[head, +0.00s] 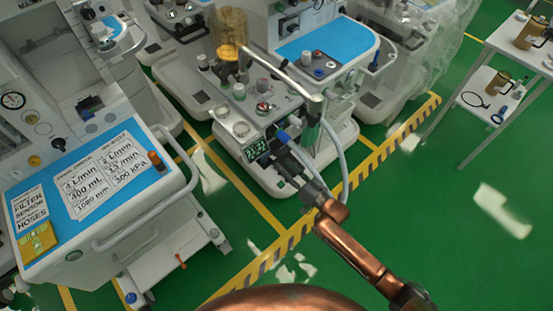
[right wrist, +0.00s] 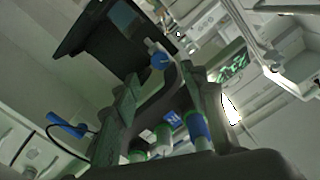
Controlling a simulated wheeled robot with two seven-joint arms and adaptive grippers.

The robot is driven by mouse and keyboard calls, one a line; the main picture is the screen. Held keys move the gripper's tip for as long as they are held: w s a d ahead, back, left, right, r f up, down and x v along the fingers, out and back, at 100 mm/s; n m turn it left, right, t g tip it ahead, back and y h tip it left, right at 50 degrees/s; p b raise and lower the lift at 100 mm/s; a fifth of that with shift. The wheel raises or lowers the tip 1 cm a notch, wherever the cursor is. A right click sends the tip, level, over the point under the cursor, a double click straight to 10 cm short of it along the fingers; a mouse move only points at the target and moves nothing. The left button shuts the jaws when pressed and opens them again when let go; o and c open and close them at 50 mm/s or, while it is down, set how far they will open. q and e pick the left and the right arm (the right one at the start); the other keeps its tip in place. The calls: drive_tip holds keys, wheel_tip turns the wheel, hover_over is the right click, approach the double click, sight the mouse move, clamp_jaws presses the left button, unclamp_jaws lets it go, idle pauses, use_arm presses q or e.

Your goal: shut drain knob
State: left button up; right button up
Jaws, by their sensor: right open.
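My right gripper (head: 286,145) reaches in from the lower right, its fingers at the front of the middle cart, beside the small green-digit display (head: 257,150). A small blue knob (head: 283,136) shows at the fingertips; I take it for the drain knob. In the right wrist view the gripper (right wrist: 165,85) is open, with dark fingers on both sides. A blue knob (right wrist: 160,61) shows between and beyond the fingertips; contact cannot be told. The knob's exact turn position is too small to read. My left gripper is not in view.
The middle cart (head: 240,105) carries an amber canister (head: 229,30) and a pale horizontal tube (head: 275,68). A grey hose (head: 338,150) loops beside my gripper. A left cart with a blue top (head: 100,180) stands nearby. Green floor (head: 430,220) is free at right.

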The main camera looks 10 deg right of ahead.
drive_tip(key=shift+v, duration=1.6)
